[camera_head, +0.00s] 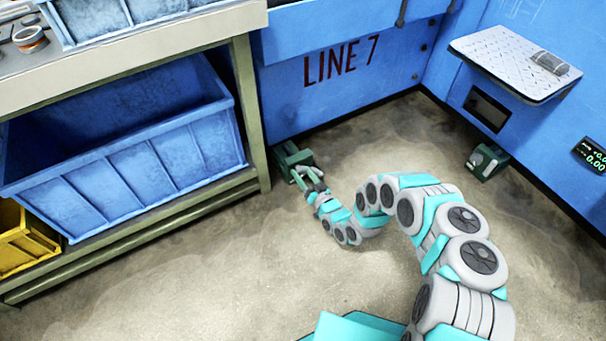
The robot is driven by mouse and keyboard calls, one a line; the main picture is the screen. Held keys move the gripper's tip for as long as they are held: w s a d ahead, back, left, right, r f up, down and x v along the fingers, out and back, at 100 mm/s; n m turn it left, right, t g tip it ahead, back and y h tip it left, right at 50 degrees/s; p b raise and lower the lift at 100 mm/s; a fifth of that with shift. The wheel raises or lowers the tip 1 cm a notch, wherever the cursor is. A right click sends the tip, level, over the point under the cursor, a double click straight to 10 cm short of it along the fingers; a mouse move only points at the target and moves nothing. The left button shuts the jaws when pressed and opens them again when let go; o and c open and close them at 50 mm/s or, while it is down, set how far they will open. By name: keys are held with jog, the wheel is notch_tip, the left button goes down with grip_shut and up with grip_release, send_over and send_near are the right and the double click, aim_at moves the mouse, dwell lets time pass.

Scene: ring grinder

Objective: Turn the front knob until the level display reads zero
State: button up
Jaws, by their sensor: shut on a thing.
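My gripper (306,177) reaches down to a green block (291,153) at the foot of the blue machine, close to the bench leg. It is shut on the knob on this block; the fingers hide most of the knob. A second green block (486,163) with a pale knob stands on the floor at the machine's right side, apart from my gripper. I cannot tell which knob is called the front one. The dark level display (591,156) sits on the blue panel at the right edge. Its lower line seems to read -0.00; the upper line starts +0.0 and its end is cut off.
A workbench (249,110) with a large blue bin (125,165) and a yellow bin (25,240) under it stands left of my gripper. The blue machine wall (340,85) rises behind. A shelf (500,60) juts out above right. The floor between is clear.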

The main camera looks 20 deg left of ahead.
jog(key=o, duration=1.4)
